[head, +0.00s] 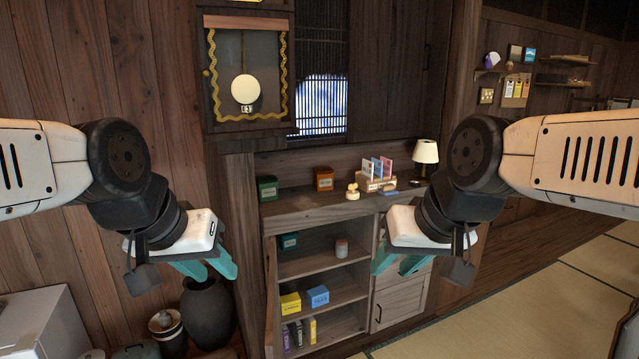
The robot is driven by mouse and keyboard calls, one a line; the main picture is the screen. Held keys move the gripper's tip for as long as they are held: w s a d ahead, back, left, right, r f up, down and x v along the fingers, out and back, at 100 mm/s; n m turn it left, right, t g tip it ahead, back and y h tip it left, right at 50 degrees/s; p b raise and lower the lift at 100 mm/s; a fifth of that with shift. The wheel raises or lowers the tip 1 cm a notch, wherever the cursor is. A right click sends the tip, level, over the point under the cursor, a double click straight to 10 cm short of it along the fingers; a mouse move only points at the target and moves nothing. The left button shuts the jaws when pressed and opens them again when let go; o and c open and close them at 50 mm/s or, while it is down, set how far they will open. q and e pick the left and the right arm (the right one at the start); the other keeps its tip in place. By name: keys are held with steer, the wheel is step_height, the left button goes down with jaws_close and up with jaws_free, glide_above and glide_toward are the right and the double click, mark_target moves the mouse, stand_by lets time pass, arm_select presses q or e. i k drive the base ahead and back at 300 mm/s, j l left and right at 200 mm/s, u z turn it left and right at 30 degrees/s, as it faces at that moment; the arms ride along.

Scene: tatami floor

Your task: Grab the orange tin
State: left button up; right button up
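The orange tin (323,179) is a small box-shaped tin standing upright on top of the wooden cabinet (340,205), near the back wall. My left gripper (216,271) hangs in front of the cabinet, left of and below the tin in the picture. Its teal fingers are apart with nothing between them. My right gripper (392,268) hangs right of and below the tin, also with its teal fingers apart and empty. Neither gripper touches the tin. The tin is in plain view.
A green tin (267,189) stands left of the orange one. A stamp (352,191), a card holder (376,184) and a lamp (426,153) are to the right. Shelves below hold boxes, including a yellow one (290,303). A dark vase (208,312) stands at lower left.

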mark_target(322, 177)
steer(key=i+l+u, duration=0.2)
steer(key=l, duration=0.2)
steer(key=l+u, duration=0.2)
steer(key=l, duration=0.25)
steer(key=l+u, duration=0.2)
steer(key=l, duration=0.25)
steer(key=i+l+u, duration=0.15)
steer(key=i+l, duration=0.15)
steer(key=i+l+u, duration=0.15)
steer(key=i+l, duration=0.15)
steer(key=i+l+u, duration=0.15)
steer(key=l, duration=0.3)
steer(key=i+l+u, duration=0.15)
steer(key=i+l, duration=0.4)
steer(key=u, duration=0.05)
